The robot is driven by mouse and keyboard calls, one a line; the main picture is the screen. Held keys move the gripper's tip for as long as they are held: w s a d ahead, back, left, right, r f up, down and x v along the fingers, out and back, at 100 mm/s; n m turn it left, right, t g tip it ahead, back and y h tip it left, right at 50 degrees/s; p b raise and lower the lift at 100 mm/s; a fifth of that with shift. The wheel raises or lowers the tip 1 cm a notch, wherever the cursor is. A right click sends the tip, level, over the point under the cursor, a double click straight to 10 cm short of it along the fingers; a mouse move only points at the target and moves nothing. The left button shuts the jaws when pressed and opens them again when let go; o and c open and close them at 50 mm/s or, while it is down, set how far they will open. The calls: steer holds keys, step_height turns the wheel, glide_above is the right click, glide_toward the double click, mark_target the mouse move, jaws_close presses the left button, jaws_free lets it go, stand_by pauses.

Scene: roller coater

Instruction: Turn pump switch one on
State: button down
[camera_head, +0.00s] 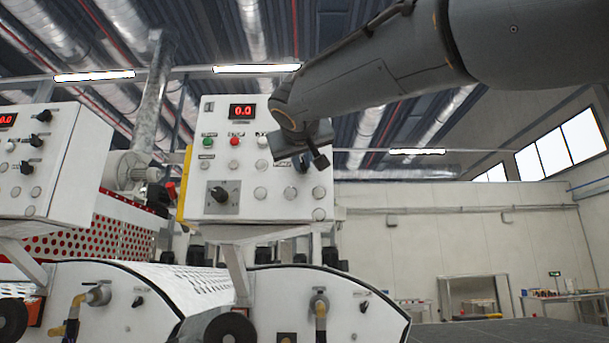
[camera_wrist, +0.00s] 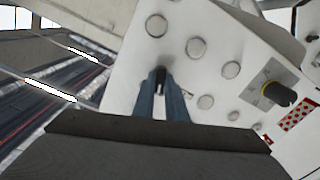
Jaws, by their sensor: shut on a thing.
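A white control panel (camera_head: 240,175) with a red "0.0" display stands in the middle of the head view. My gripper (camera_head: 303,160) is at the upper right part of its face. In the wrist view, the two fingers of my gripper (camera_wrist: 161,82) are closed around a small dark switch knob (camera_wrist: 160,76). The fingers hide most of this knob, so its turn angle cannot be told. The labels are too small to read, so I cannot tell by name which switch is pump switch one.
A larger black knob (camera_head: 219,194) on a grey plate is lower left on the panel; it also shows in the wrist view (camera_wrist: 279,94). Green (camera_head: 208,141) and red (camera_head: 235,141) buttons sit under the display. A second panel (camera_head: 45,160) stands at left.

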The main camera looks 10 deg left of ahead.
steer(key=m+b, duration=0.4)
steer(key=b, duration=0.1)
steer(key=shift+w+f+m, duration=0.1)
steer(key=shift+f+m, duration=0.2)
steer(key=m+b, duration=0.4)
steer(key=m, duration=0.1)
steer(key=shift+r, duration=0.2)
steer(key=c, duration=1.8)
jaws_free()
steer(key=shift+s+d, duration=0.1)
steer(key=shift+s, duration=0.1)
steer(key=b+v, duration=0.2)
steer(key=v, duration=0.5)
steer(key=shift+s+b, duration=0.3)
steer(key=shift+b, duration=0.1)
